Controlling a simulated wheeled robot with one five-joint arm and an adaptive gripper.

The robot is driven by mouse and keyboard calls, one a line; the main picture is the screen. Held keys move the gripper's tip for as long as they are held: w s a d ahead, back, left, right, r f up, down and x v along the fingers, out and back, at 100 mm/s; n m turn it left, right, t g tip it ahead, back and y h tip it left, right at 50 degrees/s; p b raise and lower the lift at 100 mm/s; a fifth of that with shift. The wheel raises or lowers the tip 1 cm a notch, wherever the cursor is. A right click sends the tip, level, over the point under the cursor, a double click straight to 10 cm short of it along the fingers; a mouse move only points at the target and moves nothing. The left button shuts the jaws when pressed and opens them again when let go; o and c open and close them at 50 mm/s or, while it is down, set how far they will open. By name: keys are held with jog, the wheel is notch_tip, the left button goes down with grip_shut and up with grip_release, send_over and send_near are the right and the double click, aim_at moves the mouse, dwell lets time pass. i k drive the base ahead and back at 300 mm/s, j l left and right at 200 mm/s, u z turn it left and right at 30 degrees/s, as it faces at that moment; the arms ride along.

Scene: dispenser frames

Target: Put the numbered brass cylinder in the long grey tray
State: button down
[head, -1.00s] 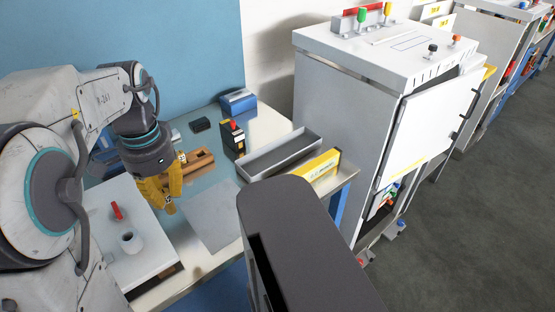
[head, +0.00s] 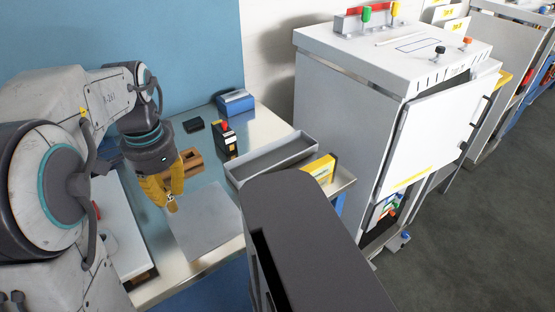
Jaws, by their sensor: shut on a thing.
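My yellow gripper (head: 170,203) points down over the table, left of the grey mat (head: 208,228). Its fingers are shut on a small brass-coloured piece (head: 172,204) at the tips, which I take to be the brass cylinder. The fingers hide most of it, and no number can be read. The long grey tray (head: 289,165) lies to the right of my gripper, at the table's right side. Its visible inside looks empty. My gripper is well apart from the tray.
Behind my gripper are a wooden block (head: 191,160), a black box with a red top (head: 226,142), a small black block (head: 193,125) and a blue box (head: 236,102). A yellow box (head: 320,167) sits beside the tray. A white cabinet (head: 345,110) stands right. The grey mat is clear.

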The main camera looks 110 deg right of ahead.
aim_at(251, 172)
jog(key=k+u, duration=0.4)
jog(key=k, duration=0.75)
